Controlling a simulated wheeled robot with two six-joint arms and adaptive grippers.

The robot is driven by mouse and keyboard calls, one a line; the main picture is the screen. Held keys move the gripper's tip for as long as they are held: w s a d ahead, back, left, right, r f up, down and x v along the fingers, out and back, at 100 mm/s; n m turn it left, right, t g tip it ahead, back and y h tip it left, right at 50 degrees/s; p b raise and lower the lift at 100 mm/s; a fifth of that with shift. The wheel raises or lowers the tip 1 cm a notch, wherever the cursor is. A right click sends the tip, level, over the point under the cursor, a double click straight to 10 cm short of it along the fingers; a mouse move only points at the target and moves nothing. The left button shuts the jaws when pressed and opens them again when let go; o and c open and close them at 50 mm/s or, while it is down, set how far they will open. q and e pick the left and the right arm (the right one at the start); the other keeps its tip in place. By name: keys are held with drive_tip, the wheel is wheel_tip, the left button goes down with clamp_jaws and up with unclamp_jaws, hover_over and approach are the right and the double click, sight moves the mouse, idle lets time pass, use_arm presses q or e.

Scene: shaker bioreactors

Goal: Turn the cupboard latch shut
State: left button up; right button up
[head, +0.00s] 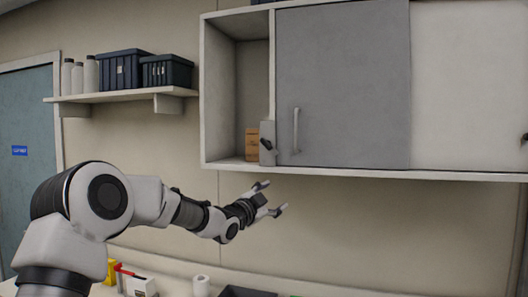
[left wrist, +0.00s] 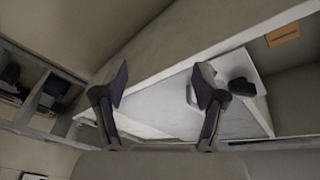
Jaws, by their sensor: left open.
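The wall cupboard (head: 205,90) has an open left compartment and a grey door (head: 345,85) with a vertical bar handle (head: 296,130). A dark latch knob (head: 267,144) sits on a pale plate (head: 268,132) at the door's lower left edge. In the left wrist view the knob (left wrist: 241,87) shows just right of the right finger. My left gripper (head: 271,198) is open and empty, below the cupboard's bottom edge and under the latch, apart from it in the head view. In the left wrist view its two fingers (left wrist: 161,84) are spread wide. My right gripper is not in view.
A brown box (head: 252,145) stands inside the open compartment. A white door panel (head: 468,85) covers the cupboard's right side. A shelf (head: 120,97) at left holds bottles and dark bins. The wall below the cupboard is clear; a counter with small items lies lower down.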

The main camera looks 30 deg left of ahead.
use_arm(q)
drive_tip(key=t+p, duration=0.2)
approach(264, 145)
drive_tip(key=r, duration=0.1)
drive_tip(key=p+x, duration=0.1)
drive_tip(key=x, duration=0.1)
drive_tip(key=p+x, duration=0.2)
drive_tip(key=x, duration=0.1)
drive_tip(key=p+x, duration=0.1)
drive_tip(key=x, duration=0.2)
drive_tip(key=shift+w+f+p, duration=0.3)
drive_tip(key=shift+p, duration=0.1)
drive_tip(key=shift+w, duration=0.25)
drive_tip(key=shift+s+a, duration=0.1)
drive_tip(key=shift+s, duration=0.05)
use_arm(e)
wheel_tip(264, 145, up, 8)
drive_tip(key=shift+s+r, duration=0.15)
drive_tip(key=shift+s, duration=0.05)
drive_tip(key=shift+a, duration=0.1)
use_arm(q)
drive_tip(key=shift+f, duration=0.1)
drive_tip(key=c, duration=1.1)
